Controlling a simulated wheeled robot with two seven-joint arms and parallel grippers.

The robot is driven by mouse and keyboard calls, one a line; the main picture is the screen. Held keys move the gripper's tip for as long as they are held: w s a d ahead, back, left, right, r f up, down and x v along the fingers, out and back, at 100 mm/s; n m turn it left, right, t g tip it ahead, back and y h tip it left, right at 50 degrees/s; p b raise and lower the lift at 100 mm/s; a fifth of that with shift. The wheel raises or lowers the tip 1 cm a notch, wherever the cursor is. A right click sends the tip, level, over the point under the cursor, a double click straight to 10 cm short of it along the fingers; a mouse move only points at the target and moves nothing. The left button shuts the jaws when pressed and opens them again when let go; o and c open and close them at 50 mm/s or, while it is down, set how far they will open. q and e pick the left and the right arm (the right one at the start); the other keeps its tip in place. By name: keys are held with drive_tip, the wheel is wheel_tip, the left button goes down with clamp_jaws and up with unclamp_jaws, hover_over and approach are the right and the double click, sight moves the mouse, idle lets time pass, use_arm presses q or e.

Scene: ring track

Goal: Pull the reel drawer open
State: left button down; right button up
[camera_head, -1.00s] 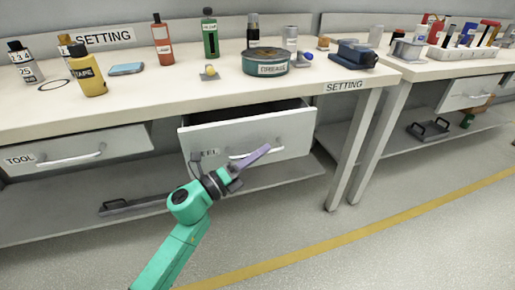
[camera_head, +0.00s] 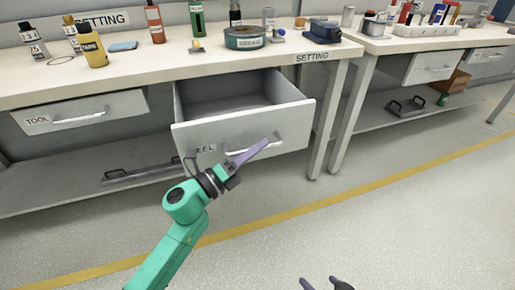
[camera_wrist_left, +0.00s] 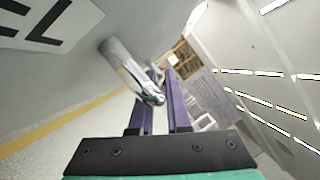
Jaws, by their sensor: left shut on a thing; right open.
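The reel drawer (camera_head: 292,122) stands well out from under the bench in the head view, and its grey inside looks empty where it shows. Its label is partly covered by my left arm. My left gripper (camera_head: 258,149), with purple fingers on a green arm, is shut on the drawer's bar handle (camera_head: 273,151). In the left wrist view the silver handle (camera_wrist_left: 122,66) runs between the fingers (camera_wrist_left: 162,90), beside the label letters "EL". My right gripper (camera_head: 325,284) shows only its dark fingertips at the bottom edge, spread apart and empty.
The shut tool drawer (camera_head: 82,115) is to the left. The benchtop (camera_head: 130,72) holds bottles, a round green tin (camera_head: 245,38) and a blue device (camera_head: 322,31). A bench leg (camera_head: 325,125) stands right of the reel drawer. The floor in front is clear.

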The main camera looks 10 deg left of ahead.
use_arm(q)
drive_tip(key=c, duration=0.9)
unclamp_jaws()
use_arm(e)
drive_tip(key=shift+a, duration=0.1)
use_arm(q)
drive_tip(key=shift+a, duration=0.1)
drive_tip(key=v, duration=1.4)
drive_tip(key=shift+s+a+f, duration=0.1)
drive_tip(key=shift+s, duration=0.1)
use_arm(e)
drive_tip(key=shift+a+f, duration=0.3)
drive_tip(key=shift+w+r, duration=0.1)
drive_tip(key=shift+r, duration=0.05)
